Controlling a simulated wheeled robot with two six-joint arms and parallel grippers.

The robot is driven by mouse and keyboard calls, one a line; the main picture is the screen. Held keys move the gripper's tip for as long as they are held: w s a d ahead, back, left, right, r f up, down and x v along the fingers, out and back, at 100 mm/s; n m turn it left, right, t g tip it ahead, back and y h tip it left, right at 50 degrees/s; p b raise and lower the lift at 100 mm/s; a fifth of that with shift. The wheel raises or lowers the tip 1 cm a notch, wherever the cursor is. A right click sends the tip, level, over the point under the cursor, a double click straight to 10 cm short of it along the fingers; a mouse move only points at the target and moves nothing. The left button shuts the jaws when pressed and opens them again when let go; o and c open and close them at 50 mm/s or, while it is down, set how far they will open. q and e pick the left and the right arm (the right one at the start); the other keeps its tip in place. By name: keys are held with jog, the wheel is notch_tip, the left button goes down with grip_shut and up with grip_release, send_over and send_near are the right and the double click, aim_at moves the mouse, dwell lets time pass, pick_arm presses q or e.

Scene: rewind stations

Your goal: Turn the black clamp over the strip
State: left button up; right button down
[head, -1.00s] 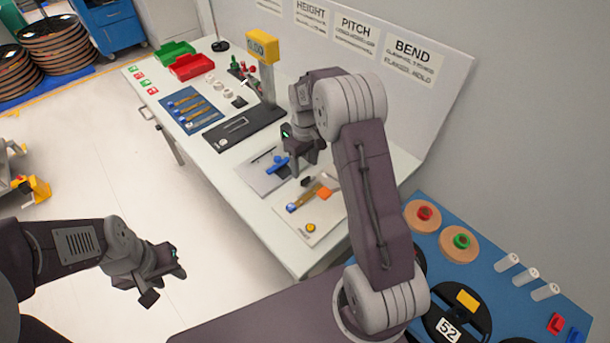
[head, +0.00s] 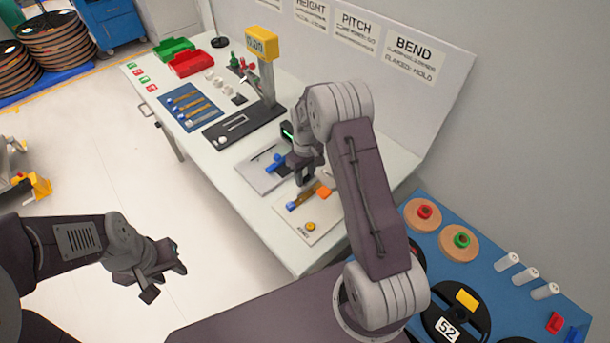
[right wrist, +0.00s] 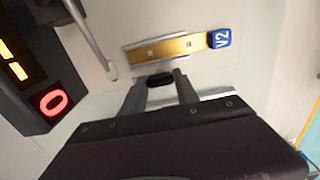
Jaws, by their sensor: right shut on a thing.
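The brass strip (head: 303,198) lies on a pale fixture plate (head: 322,225) near the bench's front end, its blue tag at the left end. In the right wrist view the strip (right wrist: 165,49) has a blue V2 tag (right wrist: 223,38). My right gripper (right wrist: 160,88) is shut on the black clamp (right wrist: 160,80), which sits just beside the strip's long edge, not across it. In the head view the right gripper (head: 303,178) hides the clamp. My left gripper (head: 163,283) is open and empty over the floor, away from the bench.
An orange block (head: 323,193) and a yellow button (head: 310,226) are on the same plate. A blue clamp (head: 275,163) stands on the neighbouring plate. A dark box with a red ring (right wrist: 54,100) and a metal rod (right wrist: 92,38) are left in the wrist view.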

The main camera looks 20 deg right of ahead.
jog(key=shift+r, duration=0.1)
jog(key=m+p, duration=0.1)
jog(key=m, duration=0.2)
jog(key=shift+m, duration=0.3)
jog(key=m, duration=0.4)
jog(key=shift+w+m+p, duration=0.1)
jog(key=shift+m+p, duration=0.2)
jog(key=m, duration=0.4)
jog(key=shift+r, duration=0.1)
jog(key=shift+w+m+p, duration=0.1)
jog(key=shift+m+p, duration=0.3)
jog(key=shift+m, duration=2.1)
jog(key=c, duration=1)
grip_release()
jog(key=shift+o, duration=0.4)
